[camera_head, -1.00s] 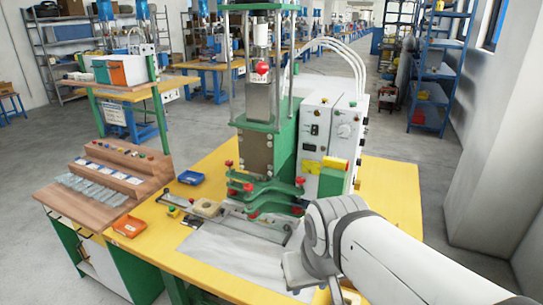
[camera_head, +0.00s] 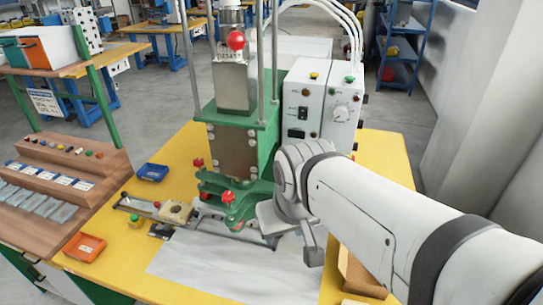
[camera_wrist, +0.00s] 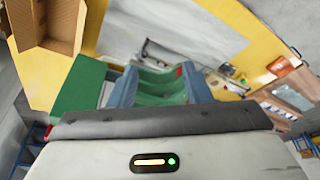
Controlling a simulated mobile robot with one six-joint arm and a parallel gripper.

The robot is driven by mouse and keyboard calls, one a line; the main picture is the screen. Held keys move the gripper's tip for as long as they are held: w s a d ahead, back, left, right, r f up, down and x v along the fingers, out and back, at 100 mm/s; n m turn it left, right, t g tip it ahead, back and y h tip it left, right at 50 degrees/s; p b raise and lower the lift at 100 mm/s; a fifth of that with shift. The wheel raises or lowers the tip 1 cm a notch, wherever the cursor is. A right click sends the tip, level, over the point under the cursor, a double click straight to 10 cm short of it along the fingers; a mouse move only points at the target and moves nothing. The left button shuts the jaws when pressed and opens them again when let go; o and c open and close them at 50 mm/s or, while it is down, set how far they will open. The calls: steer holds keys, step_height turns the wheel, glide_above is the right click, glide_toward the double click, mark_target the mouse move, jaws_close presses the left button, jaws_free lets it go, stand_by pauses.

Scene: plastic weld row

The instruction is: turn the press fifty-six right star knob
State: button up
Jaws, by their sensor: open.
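The green press (camera_head: 240,130) stands on the yellow bench, with a green clamp fixture at its foot. Red star knobs show on the left and front of the fixture, one at the front (camera_head: 228,197) and one at the back left (camera_head: 198,163). The fixture's right side, with any right knob, is hidden behind my arm in the head view. In the wrist view my gripper (camera_wrist: 160,70) is open, its two blue-grey fingers on either side of green press parts (camera_wrist: 160,85). A small red knob (camera_wrist: 179,71) shows near the right finger. I cannot tell whether anything touches.
A white control box (camera_head: 322,105) stands right of the press, close behind my wrist. A cardboard box (camera_head: 360,272) sits at the bench's right front. Blue (camera_head: 152,172) and orange (camera_head: 85,246) trays lie left. A white sheet (camera_head: 200,262) covers the bench front.

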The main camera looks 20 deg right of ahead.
steer(key=shift+o, duration=0.8)
steer(key=w+d+r+n+g+b, duration=0.1)
steer(key=w+d+n, duration=0.3)
steer(key=w, duration=0.9)
steer(key=shift+w+d+r+g+b, duration=0.4)
steer(key=shift+d+r+b, duration=0.05)
steer(key=shift+d+b, duration=0.15)
steer(key=w+d+f+n, duration=0.1)
steer(key=w+d, duration=0.1)
steer(key=w, duration=0.1)
steer(key=w+d+n+g+b, duration=0.1)
steer(key=w+d+n, duration=0.1)
steer(key=w, duration=0.2)
steer(key=w+d+f+n, duration=0.1)
steer(key=w+d, duration=0.1)
steer(key=w, duration=0.1)
steer(key=shift+w+f+g, duration=0.2)
steer(key=shift+f+g, duration=0.1)
steer(key=shift+f, duration=0.05)
steer(key=shift+w+d+f+n, duration=0.1)
steer(key=shift+w+f+n, duration=0.05)
steer(key=shift+n, duration=0.15)
steer(key=shift+f, duration=0.35)
step_height(320, 180, down, 7)
steer(key=shift+c, duration=0.2)
